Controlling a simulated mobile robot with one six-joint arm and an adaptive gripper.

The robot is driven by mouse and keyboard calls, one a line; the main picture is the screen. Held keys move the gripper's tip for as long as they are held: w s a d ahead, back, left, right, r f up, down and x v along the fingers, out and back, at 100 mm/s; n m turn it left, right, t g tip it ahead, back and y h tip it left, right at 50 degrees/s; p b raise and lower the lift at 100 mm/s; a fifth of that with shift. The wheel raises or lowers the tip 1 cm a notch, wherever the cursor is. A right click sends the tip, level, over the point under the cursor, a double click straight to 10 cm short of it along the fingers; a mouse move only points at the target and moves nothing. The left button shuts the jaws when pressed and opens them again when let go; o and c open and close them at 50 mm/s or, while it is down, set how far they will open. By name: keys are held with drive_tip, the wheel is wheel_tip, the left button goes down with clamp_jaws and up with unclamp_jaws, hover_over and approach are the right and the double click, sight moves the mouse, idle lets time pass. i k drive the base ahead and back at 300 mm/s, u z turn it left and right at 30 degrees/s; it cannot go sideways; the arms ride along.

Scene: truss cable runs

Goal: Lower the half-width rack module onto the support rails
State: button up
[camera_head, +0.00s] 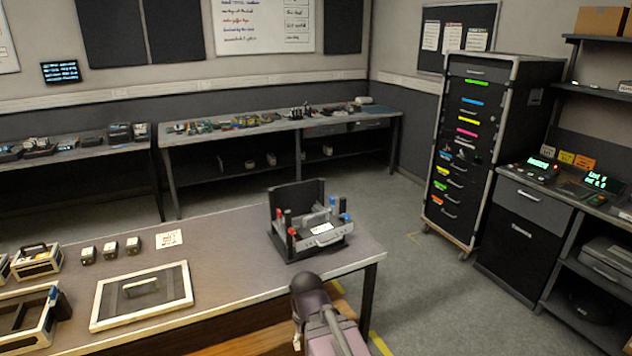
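No part is plainly marked as the half-width rack module. A small dark box with a handle and pale edges (37,262) stands at the left of the near table. In front of it is an open pale-edged frame (52,322), cut off by the picture's left edge. Its inside shows only partly, and I cannot tell whether it holds the support rails. A flat pale-rimmed panel with a handle (100,308) lies to its right. My arm rises from the bottom middle by the table's front edge. My gripper is not visible, so its hold cannot be seen.
A tall black rack (508,150) stands back right. Floor between is clear.

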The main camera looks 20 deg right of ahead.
sight(317, 228)
drive_tip(key=i, duration=0.7)
drive_tip(key=z, duration=0.6)
drive_tip(key=i, duration=0.5)
drive_tip(key=z, duration=0.3)
